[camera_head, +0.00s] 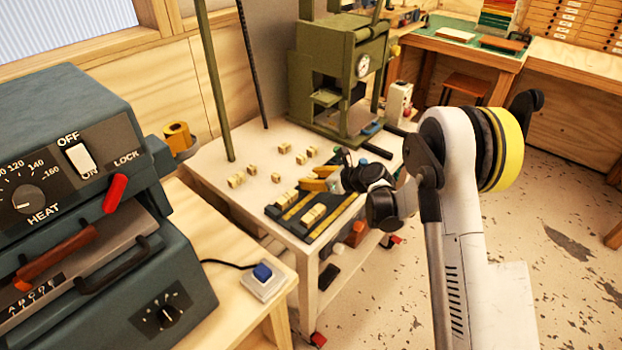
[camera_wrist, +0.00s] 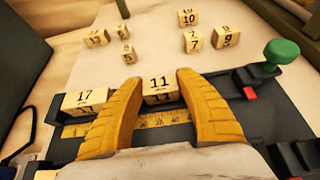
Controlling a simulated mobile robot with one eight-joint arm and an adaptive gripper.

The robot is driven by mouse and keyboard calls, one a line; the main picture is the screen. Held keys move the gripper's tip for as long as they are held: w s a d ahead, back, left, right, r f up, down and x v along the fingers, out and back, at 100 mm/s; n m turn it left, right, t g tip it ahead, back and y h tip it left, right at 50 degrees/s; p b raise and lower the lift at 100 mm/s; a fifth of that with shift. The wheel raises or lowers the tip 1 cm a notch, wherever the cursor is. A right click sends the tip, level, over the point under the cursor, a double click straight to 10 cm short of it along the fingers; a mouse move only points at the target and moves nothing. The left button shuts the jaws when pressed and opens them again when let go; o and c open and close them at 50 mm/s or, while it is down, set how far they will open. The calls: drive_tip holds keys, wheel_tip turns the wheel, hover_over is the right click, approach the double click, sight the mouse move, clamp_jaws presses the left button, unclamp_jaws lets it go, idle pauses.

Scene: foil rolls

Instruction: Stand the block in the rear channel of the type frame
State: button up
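The type frame (camera_head: 291,231) is a dark tray with yellow rulers at the near end of the white table. It also shows in the wrist view (camera_wrist: 255,122). My gripper (camera_head: 316,182) is over its far part. In the wrist view, its two yellow fingers (camera_wrist: 162,88) are on either side of a block marked 11 (camera_wrist: 160,87) and appear to touch it. This block looks upright and in line with a block marked 17 (camera_wrist: 84,100) in the rear channel, with a gap between them. The fingers hide its lower sides, so I cannot tell whether it is fully seated.
Several loose blocks (camera_wrist: 193,40) stand on the table beyond the frame. A green knob (camera_wrist: 281,51) rises at the frame's right end. Blocks (camera_head: 313,214) sit in the front channel. A green press (camera_head: 340,75) stands at the table's back.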

drive_tip(key=shift+o, duration=1.3)
